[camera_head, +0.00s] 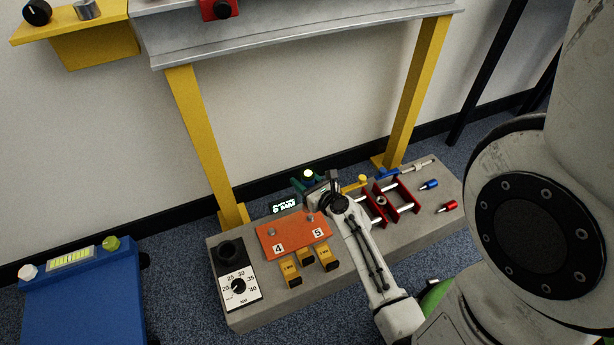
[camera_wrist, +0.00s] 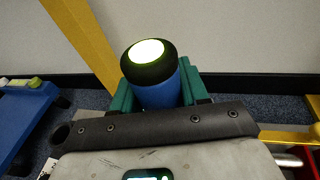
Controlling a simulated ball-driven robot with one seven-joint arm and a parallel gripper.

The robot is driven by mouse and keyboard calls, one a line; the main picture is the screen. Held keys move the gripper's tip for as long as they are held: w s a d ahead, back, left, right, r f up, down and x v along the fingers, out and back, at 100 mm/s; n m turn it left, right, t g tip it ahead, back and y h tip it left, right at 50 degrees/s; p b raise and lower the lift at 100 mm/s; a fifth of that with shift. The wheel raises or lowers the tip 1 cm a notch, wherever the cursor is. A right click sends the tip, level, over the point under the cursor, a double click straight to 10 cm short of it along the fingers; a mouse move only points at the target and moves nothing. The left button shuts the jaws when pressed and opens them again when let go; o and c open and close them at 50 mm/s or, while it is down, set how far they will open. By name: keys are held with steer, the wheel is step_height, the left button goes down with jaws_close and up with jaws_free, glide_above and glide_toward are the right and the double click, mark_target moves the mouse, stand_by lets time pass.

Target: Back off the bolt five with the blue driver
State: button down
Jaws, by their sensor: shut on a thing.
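My gripper (camera_head: 308,184) is shut on the blue driver (camera_wrist: 157,92), an upright blue cylinder with a black cap and a glowing top. Its teal fingers press on both sides of the driver in the wrist view. In the head view the driver's lit top (camera_head: 308,173) shows above the far side of the orange plate (camera_head: 291,242). The plate carries labels 4 and 5 (camera_head: 318,233). A grey bolt head stands behind the 4 (camera_head: 271,231). The driver's lower end is hidden, so contact with a bolt cannot be told.
The grey block (camera_head: 262,312) bears a dial panel (camera_head: 238,285), yellow tabs (camera_head: 290,272), a red-framed fixture (camera_head: 404,194), and small blue (camera_head: 430,184) and red (camera_head: 447,207) cylinders. Yellow posts (camera_head: 203,150) (camera_head: 418,90) rise behind. A blue box (camera_head: 85,295) stands left.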

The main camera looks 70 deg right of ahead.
steer(key=shift+s+d+f+b, duration=0.1)
steer(key=shift+d+f+b, duration=0.05)
steer(key=shift+f+b, duration=0.75)
steer(key=shift+s+d+f+b, duration=0.1)
steer(key=shift+d+f+b, duration=0.05)
steer(key=shift+f+b, duration=0.7)
steer(key=shift+s+d+f+b, duration=0.1)
steer(key=shift+d+f+b, duration=0.05)
steer(key=shift+f+b, duration=1.45)
steer(key=shift+f, duration=0.05)
